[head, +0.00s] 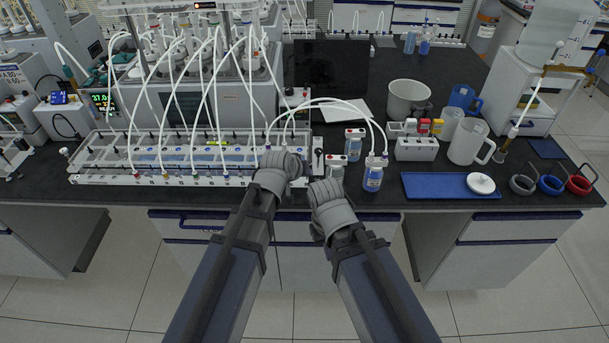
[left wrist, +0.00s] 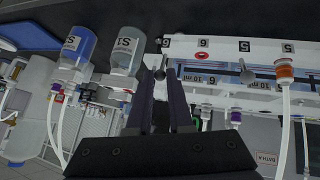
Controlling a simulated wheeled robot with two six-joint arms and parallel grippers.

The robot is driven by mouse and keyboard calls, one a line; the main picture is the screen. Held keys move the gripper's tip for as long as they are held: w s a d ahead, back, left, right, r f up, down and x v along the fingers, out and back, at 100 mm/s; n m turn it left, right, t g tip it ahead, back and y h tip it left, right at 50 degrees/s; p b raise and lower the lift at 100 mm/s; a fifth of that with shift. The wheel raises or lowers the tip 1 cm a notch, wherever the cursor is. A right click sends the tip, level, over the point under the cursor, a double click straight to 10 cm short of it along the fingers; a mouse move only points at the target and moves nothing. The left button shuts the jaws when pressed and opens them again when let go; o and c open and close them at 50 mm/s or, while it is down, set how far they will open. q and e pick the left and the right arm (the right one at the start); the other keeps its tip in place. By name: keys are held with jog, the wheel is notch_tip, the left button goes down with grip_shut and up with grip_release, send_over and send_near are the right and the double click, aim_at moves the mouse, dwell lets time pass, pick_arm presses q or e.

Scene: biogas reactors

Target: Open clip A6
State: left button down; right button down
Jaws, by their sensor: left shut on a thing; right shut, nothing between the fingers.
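Clip A6 appears to be the small grey pin-like piece (left wrist: 160,70) between my left fingertips in the left wrist view, beside the upside-down "6" labels. My left gripper (left wrist: 161,84) is shut on it; whether the clip is open or closed I cannot tell. In the head view, my left gripper (head: 284,160) is at the right end of the white rack's front rail (head: 120,180) and hides the clip. My right gripper (head: 326,187) is shut and empty at the bench's front edge, near the small bottles.
A similar grey pin (left wrist: 246,72) stands further along the rail. A blue-filled bottle (head: 373,178) with white tubes and another bottle (head: 354,146) stand right of my grippers. A blue tray (head: 430,187) lies further right. Tubes arch over the rack.

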pick_arm(q)
jog(key=shift+s+f+m+t+b, duration=0.15)
jog(key=shift+s+f+t+b, duration=0.2)
jog(key=shift+t+b, duration=0.7)
jog(key=shift+s+f+m+t+b, duration=0.2)
jog(key=shift+s+t+b, duration=0.35)
jog(key=shift+b, duration=0.9)
jog(key=shift+w, duration=0.15)
jog(key=c, duration=0.8)
grip_release()
